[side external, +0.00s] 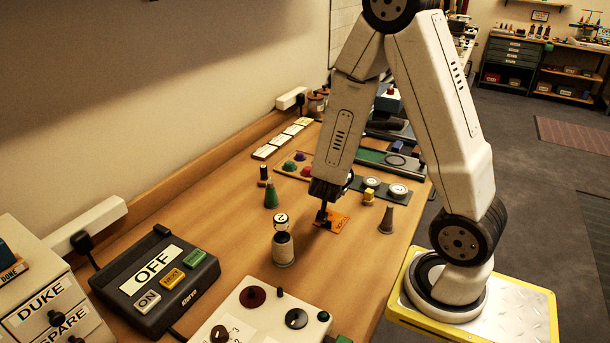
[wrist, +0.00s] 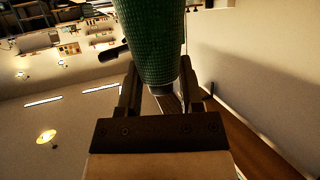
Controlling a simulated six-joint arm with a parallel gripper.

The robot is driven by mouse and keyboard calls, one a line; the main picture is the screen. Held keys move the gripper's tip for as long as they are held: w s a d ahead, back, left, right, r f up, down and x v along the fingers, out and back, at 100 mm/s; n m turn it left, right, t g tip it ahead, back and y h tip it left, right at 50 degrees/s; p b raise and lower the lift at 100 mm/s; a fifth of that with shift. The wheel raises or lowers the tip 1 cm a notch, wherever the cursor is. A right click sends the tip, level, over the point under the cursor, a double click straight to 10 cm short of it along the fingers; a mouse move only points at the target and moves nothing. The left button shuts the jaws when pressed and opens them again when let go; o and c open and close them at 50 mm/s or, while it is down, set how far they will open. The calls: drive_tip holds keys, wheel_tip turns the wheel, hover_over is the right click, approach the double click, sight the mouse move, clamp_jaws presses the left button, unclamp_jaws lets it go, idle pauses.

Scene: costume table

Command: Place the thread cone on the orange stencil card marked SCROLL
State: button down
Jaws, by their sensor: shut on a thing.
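My gripper (side external: 324,216) is low over the table, at the left edge of the orange stencil card (side external: 341,222); the lettering on the card is too small to read. In the wrist view my gripper (wrist: 162,92) is shut on the thread cone (wrist: 152,40), which is green and textured, with its narrow end between the fingers. In the side view the held cone is hard to make out against the dark fingers, and I cannot tell whether it touches the card.
Another green cone (side external: 271,196) stands left of my gripper, and a grey cone (side external: 387,220) stands right of the card. A capped spool-like stack (side external: 282,245) stands in front. A control box (side external: 155,278) and a white knob panel (side external: 262,312) fill the near table.

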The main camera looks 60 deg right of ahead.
drive_tip(key=shift+f, duration=0.15)
drive_tip(key=shift+f, duration=1.85)
drive_tip(key=shift+f, duration=0.15)
drive_tip(key=shift+f, duration=1.85)
drive_tip(key=shift+f, duration=0.15)
drive_tip(key=shift+c, duration=1.2)
unclamp_jaws()
drive_tip(key=shift+r, duration=0.2)
drive_tip(key=v, duration=0.7)
drive_tip(key=shift+a, duration=0.2)
